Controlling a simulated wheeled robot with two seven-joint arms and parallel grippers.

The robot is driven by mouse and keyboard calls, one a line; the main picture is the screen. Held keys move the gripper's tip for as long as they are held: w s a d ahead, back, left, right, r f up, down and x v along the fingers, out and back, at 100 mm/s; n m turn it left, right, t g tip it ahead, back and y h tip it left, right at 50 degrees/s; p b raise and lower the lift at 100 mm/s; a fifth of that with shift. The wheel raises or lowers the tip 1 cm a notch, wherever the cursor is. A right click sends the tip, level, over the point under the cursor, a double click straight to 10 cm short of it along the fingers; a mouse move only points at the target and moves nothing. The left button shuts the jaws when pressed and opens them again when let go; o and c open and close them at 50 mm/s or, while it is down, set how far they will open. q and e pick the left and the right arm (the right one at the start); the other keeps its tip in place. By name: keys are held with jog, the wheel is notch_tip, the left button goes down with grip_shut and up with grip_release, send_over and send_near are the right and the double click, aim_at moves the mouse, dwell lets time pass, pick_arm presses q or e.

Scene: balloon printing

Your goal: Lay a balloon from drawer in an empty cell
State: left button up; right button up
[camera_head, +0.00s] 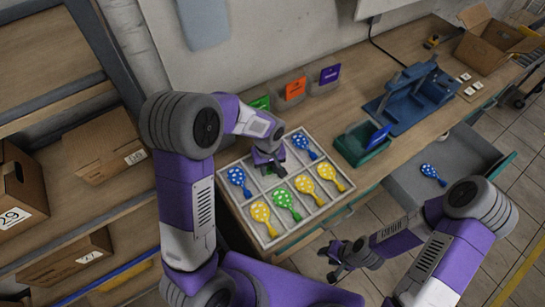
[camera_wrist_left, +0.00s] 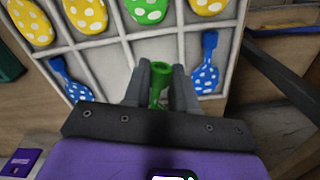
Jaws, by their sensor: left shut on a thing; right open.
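The white tray (camera_head: 317,137) has two rows of cells. Its front row holds yellow balloons (camera_head: 304,184) and a green polka-dot balloon (camera_head: 288,204). Its back row has a blue balloon (camera_head: 238,177) at the left end and another blue balloon (camera_head: 305,146) at the right end. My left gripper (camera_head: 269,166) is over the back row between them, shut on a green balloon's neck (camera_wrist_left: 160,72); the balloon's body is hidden. A bare cell (camera_wrist_left: 108,70) shows beside it in the left wrist view. An open drawer (camera_head: 405,182) holds a blue balloon (camera_head: 433,173). My right gripper (camera_head: 338,256) is open and empty.
Green, orange (camera_head: 295,89) and purple (camera_head: 330,75) cards stand behind the tray. A green bin (camera_head: 355,150) and a blue press (camera_head: 410,95) are to its right. A cardboard box (camera_head: 490,45) is at the far right. A shelf with boxes stands at left.

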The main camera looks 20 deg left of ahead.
aim_at(271, 183)
pick_arm(q)
jog(key=shift+w+r+n, duration=0.15)
jog(key=shift+r+n, duration=0.1)
jog(key=shift+n, duration=0.65)
jog(key=shift+w+d+n, duration=0.1)
jog(key=shift+w+n, duration=0.05)
jog(key=shift+n, duration=0.35)
jog(key=shift+w+n, duration=0.3)
jog(key=shift+n, duration=0.2)
notch_tip(271, 183, down, 9)
jog(key=b, duration=0.6)
jog(key=shift+f+b, duration=0.2)
jog(key=shift+b, duration=0.2)
jog(key=o, duration=0.9)
jog(key=shift+r, duration=0.15)
